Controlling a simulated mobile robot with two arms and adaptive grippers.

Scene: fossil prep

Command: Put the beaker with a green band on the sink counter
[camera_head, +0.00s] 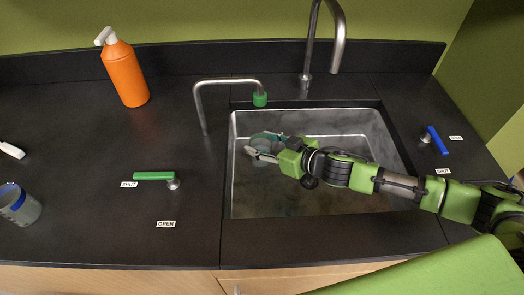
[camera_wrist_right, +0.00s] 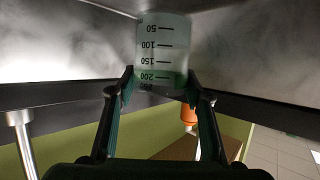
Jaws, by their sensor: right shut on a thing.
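My right gripper (camera_head: 262,152) reaches over the sink basin (camera_head: 345,195) and is shut on a clear beaker (camera_head: 265,138). In the right wrist view the fingers (camera_wrist_right: 158,85) pinch the beaker (camera_wrist_right: 162,45) near its green band (camera_wrist_right: 160,79), by the 200 mark. Its printed numbers appear upside down in that view. The beaker is inside the sink outline, left of its middle; I cannot tell whether it touches the basin floor. The dark sink counter (camera_head: 100,170) surrounds the basin, with wide room on the left. My left gripper is not in view.
A blue-banded beaker (camera_head: 20,205) stands at the counter's far left. An orange bottle (camera_head: 125,73) stands at the back. A green-tipped spout (camera_head: 228,83) and a tall faucet (camera_head: 308,50) rise near the basin. A green handle (camera_head: 155,176) and blue handle (camera_head: 437,140) flank it.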

